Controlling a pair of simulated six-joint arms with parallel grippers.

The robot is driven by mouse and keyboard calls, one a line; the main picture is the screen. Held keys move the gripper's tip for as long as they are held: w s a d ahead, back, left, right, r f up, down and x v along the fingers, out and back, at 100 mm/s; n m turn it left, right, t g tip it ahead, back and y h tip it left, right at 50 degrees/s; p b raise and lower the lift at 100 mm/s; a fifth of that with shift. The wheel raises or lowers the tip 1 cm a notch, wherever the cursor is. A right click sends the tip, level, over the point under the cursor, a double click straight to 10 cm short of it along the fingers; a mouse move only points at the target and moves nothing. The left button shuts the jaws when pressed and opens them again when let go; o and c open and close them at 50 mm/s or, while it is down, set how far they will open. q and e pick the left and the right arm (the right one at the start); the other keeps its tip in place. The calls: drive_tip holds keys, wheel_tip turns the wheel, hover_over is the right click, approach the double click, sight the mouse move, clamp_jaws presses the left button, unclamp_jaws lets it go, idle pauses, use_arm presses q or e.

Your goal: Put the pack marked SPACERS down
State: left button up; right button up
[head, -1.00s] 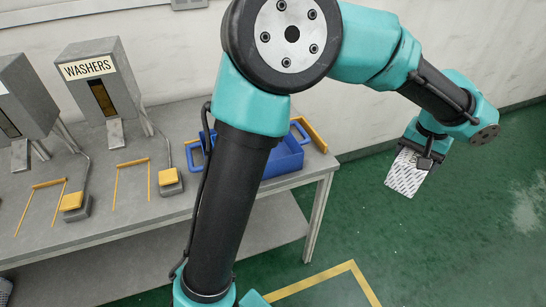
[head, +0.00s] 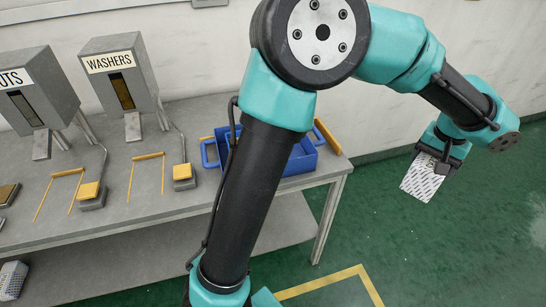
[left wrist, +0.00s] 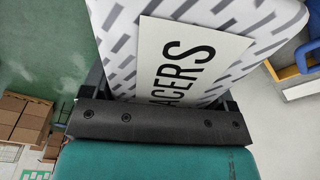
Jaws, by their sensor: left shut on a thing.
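The pack marked SPACERS (head: 423,178) is white with grey dashes. It hangs over the green floor at the right of the head view, beyond the bench's right end. My left gripper (head: 439,160) is shut on its upper edge. My right gripper is not in view.
A grey bench (head: 240,205) carries the WASHERS dispenser (head: 121,85), another dispenser (head: 38,95) with a partly cut-off sign, yellow pads, and a blue tray (head: 300,165) partly hidden behind my arm. Yellow lines (head: 335,278) mark the floor. Boxes (left wrist: 22,118) show in the left wrist view.

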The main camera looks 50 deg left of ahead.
use_arm(q)
drive_tip(key=s+a+f+n, duration=0.2)
drive_tip(key=a+n, duration=0.2)
drive_tip(key=a, duration=1)
drive_tip(key=s+a+f+n, duration=0.2)
drive_tip(key=s+a+n, duration=0.1)
drive_tip(key=a, duration=1.2)
drive_tip(key=s+a+f+n+y, duration=0.1)
drive_tip(key=a+n, duration=0.4)
drive_tip(key=a, duration=1)
drive_tip(key=shift+s+f+g, duration=0.4)
drive_tip(key=shift+s+f, duration=0.25)
drive_tip(key=shift+s, duration=0.55)
drive_tip(key=shift+f, duration=3.15)
drive_tip(key=shift+f, duration=1.85)
drive_tip(key=shift+f, duration=0.15)
